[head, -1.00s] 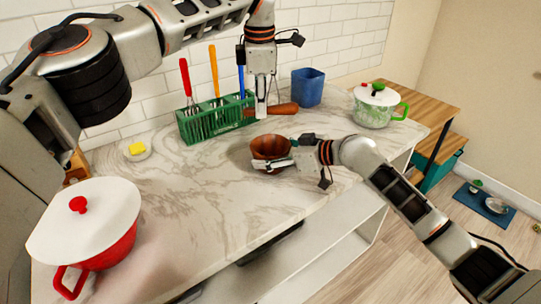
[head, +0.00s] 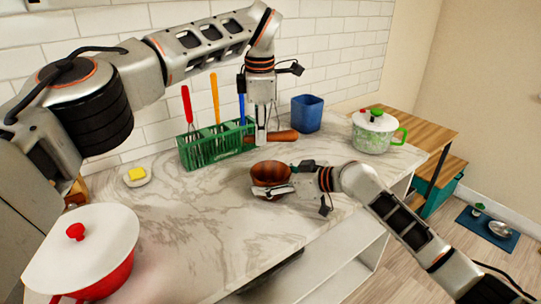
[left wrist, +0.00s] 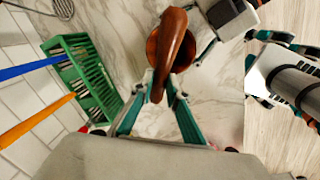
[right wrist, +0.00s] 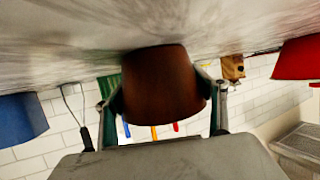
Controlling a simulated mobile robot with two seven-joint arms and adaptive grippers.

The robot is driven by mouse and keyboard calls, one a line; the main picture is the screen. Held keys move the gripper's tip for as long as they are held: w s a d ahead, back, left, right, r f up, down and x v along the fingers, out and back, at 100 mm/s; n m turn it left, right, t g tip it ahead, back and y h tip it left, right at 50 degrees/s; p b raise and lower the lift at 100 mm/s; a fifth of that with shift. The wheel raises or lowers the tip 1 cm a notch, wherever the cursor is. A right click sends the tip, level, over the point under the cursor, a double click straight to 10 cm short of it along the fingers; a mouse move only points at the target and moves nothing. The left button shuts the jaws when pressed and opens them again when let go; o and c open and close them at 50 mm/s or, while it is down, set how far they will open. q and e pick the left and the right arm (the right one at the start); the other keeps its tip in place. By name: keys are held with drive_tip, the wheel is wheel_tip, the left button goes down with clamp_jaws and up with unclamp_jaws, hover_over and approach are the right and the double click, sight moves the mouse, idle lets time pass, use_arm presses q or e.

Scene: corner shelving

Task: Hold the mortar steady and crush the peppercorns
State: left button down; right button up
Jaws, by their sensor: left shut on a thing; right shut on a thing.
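The brown wooden mortar (head: 270,178) stands upright on the marble counter. My right gripper (head: 275,189) is shut on its side, and the mortar also fills the middle of the right wrist view (right wrist: 163,85). My left gripper (head: 261,138) is shut on the wooden pestle (head: 284,136), held lying nearly level above and behind the mortar in the head view. In the left wrist view, the pestle (left wrist: 170,40) overlaps the mortar's opening (left wrist: 187,53). No peppercorns can be made out; the pestle hides part of the bowl.
A green rack (head: 217,146) with utensils stands behind the mortar. A blue container (head: 307,113) and a white-and-green pot (head: 375,132) are at right. A red pot with white lid (head: 85,250) and a yellow block on a dish (head: 137,175) are at left. Counter is clear between.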

drive_tip(key=o, duration=1.3)
drive_tip(key=shift+d, duration=0.1)
drive_tip(key=v, duration=1.1)
drive_tip(key=shift+s+d+r, duration=0.2)
drive_tip(key=shift+d, duration=0.15)
drive_tip(key=shift+s, duration=0.1)
